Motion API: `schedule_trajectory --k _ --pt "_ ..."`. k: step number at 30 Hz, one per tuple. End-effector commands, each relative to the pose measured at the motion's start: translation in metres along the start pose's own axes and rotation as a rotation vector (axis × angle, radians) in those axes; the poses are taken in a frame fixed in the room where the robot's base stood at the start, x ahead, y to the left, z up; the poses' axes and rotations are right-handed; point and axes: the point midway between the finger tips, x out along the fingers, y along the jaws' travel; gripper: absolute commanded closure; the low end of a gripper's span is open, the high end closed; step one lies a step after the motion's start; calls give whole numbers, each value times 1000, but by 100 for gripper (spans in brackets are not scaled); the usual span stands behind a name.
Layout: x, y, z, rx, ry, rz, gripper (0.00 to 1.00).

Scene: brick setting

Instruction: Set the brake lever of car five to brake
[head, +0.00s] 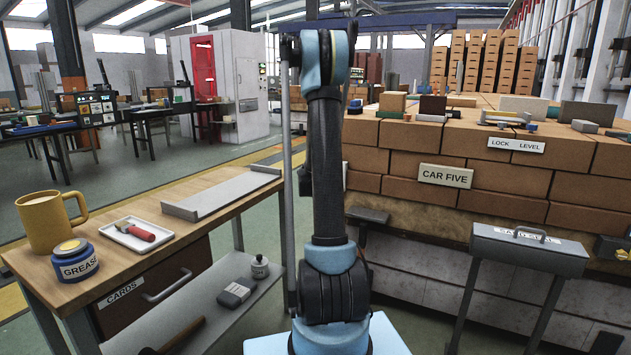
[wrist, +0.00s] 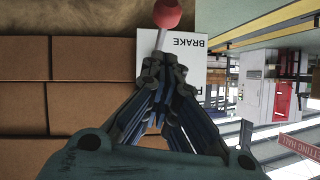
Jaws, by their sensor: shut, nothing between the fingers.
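In the wrist view, which is turned upside down, the brake lever shows as a red ball knob (wrist: 167,13) on a thin pale rod. The rod slants from the knob down to my gripper's fingertips, where the fingers hide its lower part. Behind it is a white plate (wrist: 190,46) with the word BRAKE upside down; more lettering is partly covered by my fingers. My gripper (wrist: 163,64) is shut and empty, its tips beside or in front of the rod; I cannot tell if they touch. In the head view, car five bears a CAR FIVE sign (head: 445,176); the lever and gripper do not show there.
Stacked bricks (head: 520,182) fill the car at right, with loose blocks on top. A grey lidded box on legs (head: 528,250) stands before it. A wooden bench (head: 190,240) with a yellow mug (head: 45,222), grease jar (head: 73,260) and tray (head: 130,234) is at left.

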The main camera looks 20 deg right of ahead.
Motion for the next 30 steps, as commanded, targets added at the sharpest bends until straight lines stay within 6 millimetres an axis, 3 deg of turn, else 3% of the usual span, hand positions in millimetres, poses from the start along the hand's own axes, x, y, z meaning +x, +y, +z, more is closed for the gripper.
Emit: schedule_trajectory --k 15,30 --pt "24 20 35 7 1 13 100" --pt "28 22 40 7 1 13 100"
